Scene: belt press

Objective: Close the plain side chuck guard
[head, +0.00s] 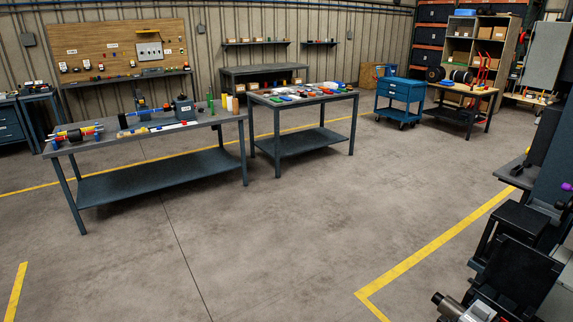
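I cannot make out a plain side chuck guard for certain. Dark machinery (520,275) stands at the right edge, cut off by the frame, with black panels and blocks. A silver and black cylindrical part (462,308) shows at the bottom right. I cannot tell whether any of these panels is a chuck guard, or whether one is open or shut. Neither of my grippers is in view.
Open concrete floor (250,240) fills the middle. Yellow floor lines (435,243) run beside the machinery. Two workbenches (160,178) (310,140) with tools and parts stand at the left and centre. A blue cart (400,92) and shelves (492,40) stand at the back.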

